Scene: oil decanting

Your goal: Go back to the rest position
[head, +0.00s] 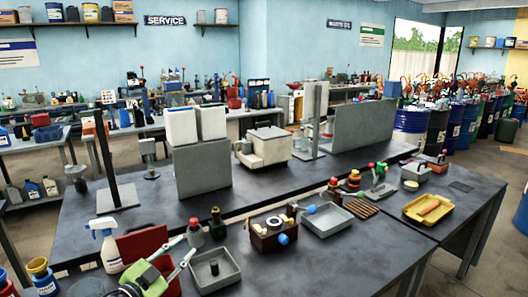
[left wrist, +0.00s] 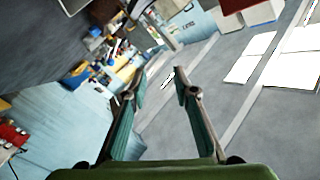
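My left gripper (head: 190,244) shows at the lower left of the head view, with a green body and two grey fingers spread apart. It is above the near part of the dark workbench (head: 335,268). In the left wrist view the same gripper (left wrist: 160,78) is open, with nothing held between its fingers. A small bottle with a red cap (head: 195,236) shows just beyond the fingertips in the head view; I cannot tell the gap. A dark green bottle (head: 217,225) stands to its right. My right gripper is not in view.
A grey tray with a dark cup (head: 232,281) lies right of the gripper. A white spray bottle (head: 110,252) and a red box (head: 142,243) are close on its left. A wooden box (head: 262,238), another grey tray (head: 333,230) and a yellow tray (head: 411,209) are farther right.

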